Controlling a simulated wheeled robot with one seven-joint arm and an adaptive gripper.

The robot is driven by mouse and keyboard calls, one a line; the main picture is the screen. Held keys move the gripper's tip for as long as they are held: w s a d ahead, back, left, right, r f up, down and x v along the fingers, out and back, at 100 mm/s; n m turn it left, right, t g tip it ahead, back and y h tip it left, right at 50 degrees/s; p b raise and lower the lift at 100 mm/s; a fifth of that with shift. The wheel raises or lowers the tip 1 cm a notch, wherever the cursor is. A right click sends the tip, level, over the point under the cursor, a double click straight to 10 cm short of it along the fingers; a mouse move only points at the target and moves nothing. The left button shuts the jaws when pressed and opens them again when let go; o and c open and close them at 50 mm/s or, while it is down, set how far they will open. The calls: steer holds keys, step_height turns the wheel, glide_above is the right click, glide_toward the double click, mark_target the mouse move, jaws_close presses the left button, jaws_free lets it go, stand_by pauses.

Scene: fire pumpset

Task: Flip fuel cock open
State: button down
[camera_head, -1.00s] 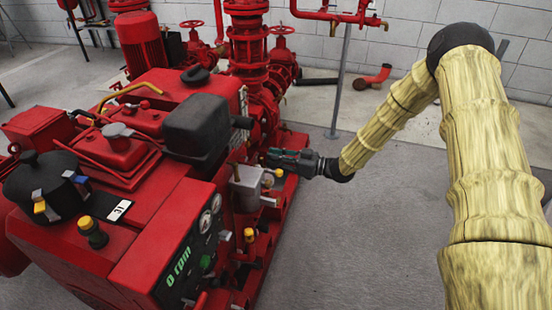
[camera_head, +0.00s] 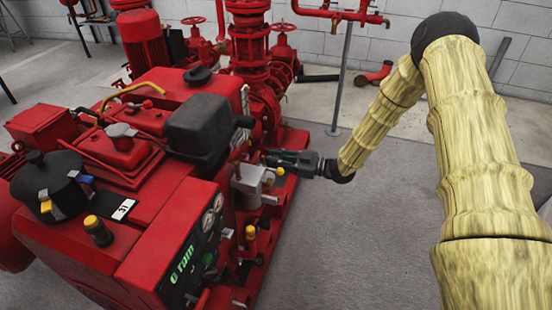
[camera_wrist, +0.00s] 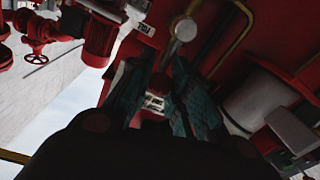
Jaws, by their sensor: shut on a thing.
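A small label (camera_wrist: 145,29) is on the red surface beyond.
The control panel (camera_head: 192,252) with gauges and a "0 rpm" display is below left of my gripper. Red pump pipes (camera_head: 250,60) stand behind it. A grey post (camera_head: 343,80) rises at the back. The grey floor (camera_head: 330,240) to the right is clear.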

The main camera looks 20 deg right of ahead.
steer(key=c, duration=1.3)
jaws_free()
steer(key=shift+o, duration=0.2)
steer(key=v, duration=1.2)
steer(key=shift+f, duration=0.15)
